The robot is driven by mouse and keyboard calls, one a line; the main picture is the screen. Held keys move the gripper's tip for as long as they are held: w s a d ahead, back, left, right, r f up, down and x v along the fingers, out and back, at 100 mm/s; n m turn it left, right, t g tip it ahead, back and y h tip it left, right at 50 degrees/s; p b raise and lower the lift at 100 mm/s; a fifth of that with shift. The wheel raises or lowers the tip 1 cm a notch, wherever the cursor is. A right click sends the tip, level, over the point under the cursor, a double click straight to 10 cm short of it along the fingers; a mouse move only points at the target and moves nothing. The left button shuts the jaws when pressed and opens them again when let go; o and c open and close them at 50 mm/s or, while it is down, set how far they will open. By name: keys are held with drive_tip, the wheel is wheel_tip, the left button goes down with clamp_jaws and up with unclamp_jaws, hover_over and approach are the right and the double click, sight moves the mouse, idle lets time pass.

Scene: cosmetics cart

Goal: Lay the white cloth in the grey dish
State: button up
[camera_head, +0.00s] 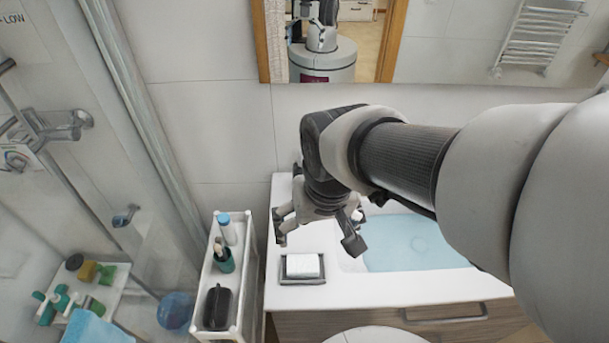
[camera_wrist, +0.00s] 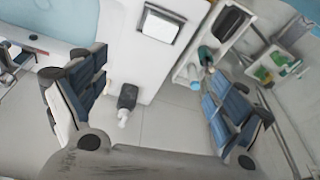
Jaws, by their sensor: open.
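A white folded block, which looks like the white cloth (camera_head: 302,265), lies inside the grey dish (camera_head: 303,283) on the white counter. The cloth (camera_wrist: 160,24) and the dish (camera_wrist: 144,17) also show at the top of the wrist view. My gripper (camera_head: 318,238) is open, with its fingers spread and nothing between them. It hangs above the counter, just behind the dish in the head view and apart from it. The wrist view shows both fingers of my gripper (camera_wrist: 152,98) wide apart.
The blue basin (camera_head: 415,243) is right of the dish. A narrow white cart (camera_head: 247,285) stands left of the counter, holding a blue-capped bottle (camera_head: 227,229), a green cup (camera_head: 223,261) and a black case (camera_head: 217,307).

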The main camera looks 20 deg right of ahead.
drive_tip(key=s+r+n+t, duration=0.1)
drive_tip(key=s+r+t, duration=0.1)
drive_tip(key=s+r, duration=0.3)
drive_tip(key=s, duration=0.3)
drive_tip(key=shift+r+n, duration=0.2)
drive_tip(key=shift+n, duration=0.1)
wheel_tip(320, 180, down, 5)
drive_tip(key=b, duration=0.5)
